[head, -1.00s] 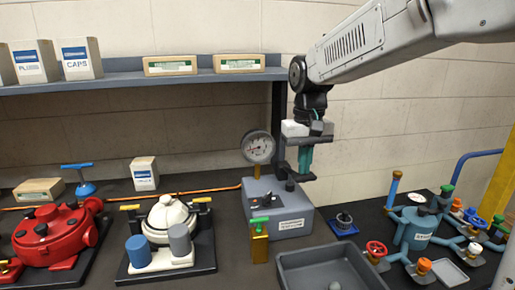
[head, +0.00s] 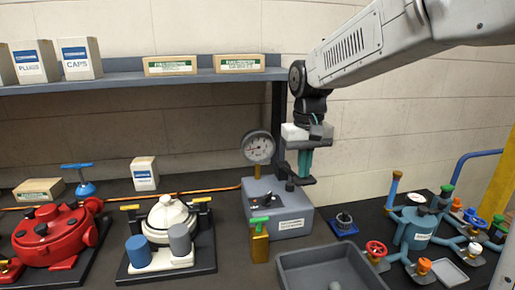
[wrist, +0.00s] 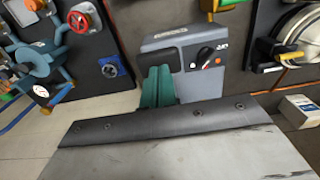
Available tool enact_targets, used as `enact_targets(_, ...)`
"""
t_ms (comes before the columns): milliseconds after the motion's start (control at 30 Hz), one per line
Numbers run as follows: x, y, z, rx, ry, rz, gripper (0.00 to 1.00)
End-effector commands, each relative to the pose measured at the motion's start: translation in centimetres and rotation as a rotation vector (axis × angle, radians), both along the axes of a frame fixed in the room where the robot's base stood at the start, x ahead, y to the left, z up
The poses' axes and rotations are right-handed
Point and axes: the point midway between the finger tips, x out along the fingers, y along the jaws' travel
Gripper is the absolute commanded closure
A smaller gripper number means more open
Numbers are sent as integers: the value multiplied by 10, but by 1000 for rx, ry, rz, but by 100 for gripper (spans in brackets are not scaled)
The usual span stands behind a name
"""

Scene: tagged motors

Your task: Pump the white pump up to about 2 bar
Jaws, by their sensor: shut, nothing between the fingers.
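The white pump (head: 168,213) is the white domed unit on a dark base at the front left, with a blue and a grey cylinder before it. It shows partly at the top right of the wrist view (wrist: 300,28). A round gauge (head: 258,148) stands on the grey box (head: 288,217) right of the pump; its needle is too small to read. My gripper (head: 304,172) is shut and empty, its teal fingers pointing down over the back right of the grey box. In the wrist view the fingers (wrist: 157,88) are together in front of the box; contact cannot be told.
A red unit (head: 50,238) stands left of the pump. A grey tray (head: 330,268) lies in front of the grey box, beside a brass block with a green top (head: 260,240). A blue manifold with coloured handwheels (head: 415,232) stands at the right. A shelf (head: 130,84) spans the back.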

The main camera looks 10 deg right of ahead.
Motion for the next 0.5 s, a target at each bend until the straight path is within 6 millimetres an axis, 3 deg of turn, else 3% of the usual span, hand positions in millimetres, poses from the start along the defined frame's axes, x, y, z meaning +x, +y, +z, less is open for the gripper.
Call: enact_targets(500, 0, 0, -24, 0, 1, 0, 100)
